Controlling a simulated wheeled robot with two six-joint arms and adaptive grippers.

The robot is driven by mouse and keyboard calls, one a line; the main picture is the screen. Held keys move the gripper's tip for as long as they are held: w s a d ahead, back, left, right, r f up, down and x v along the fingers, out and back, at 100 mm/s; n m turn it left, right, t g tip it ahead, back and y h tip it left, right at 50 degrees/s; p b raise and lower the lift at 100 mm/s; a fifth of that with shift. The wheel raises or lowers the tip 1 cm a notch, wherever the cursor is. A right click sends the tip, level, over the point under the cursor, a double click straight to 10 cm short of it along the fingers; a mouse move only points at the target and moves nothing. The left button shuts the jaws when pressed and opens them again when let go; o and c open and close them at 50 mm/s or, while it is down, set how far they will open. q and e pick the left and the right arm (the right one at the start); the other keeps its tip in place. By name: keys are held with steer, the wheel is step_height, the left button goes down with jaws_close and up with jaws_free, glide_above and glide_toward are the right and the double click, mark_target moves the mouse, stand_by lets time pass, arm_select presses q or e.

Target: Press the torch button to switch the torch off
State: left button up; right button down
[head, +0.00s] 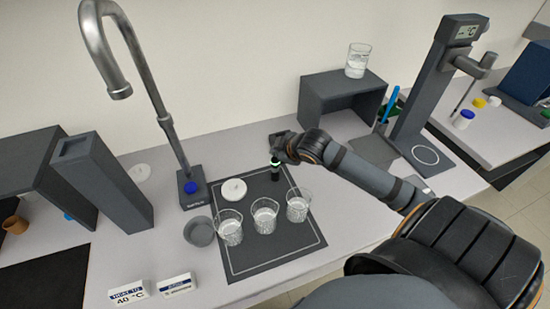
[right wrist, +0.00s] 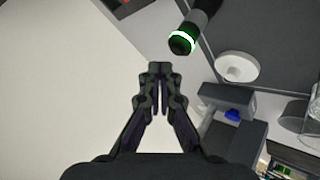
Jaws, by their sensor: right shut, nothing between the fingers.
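The torch (head: 275,170) is a small dark cylinder standing near the far edge of the dark mat (head: 262,261). In the right wrist view the torch (right wrist: 185,38) shows a bright green ring around its dark green end. I cannot make out a separate button. My right gripper (head: 279,146) is at the torch's upper end in the head view, and its hand partly hides the space there. In the right wrist view the closed fingertips (right wrist: 160,68) are empty and appear just beside the torch's ringed end; contact cannot be told. My left gripper is in neither view.
A white round lid (head: 233,190) and several glass beakers (head: 265,216) share the mat. A tap with a blue button (head: 190,187) stands to the left. A dark shelf (head: 343,98) carrying a beaker (head: 357,61) stands behind, right of my gripper.

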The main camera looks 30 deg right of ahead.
mark_target(277, 161)
steer(key=shift+f, duration=0.15)
stand_by(0.3)
steer(key=shift+f, duration=0.3)
steer(key=shift+f+b, duration=0.45)
stand_by(0.4)
steer(key=shift+r+p, duration=0.9)
steer(key=shift+p, duration=0.15)
step_height(277, 161, up, 6)
steer(key=p, duration=0.6)
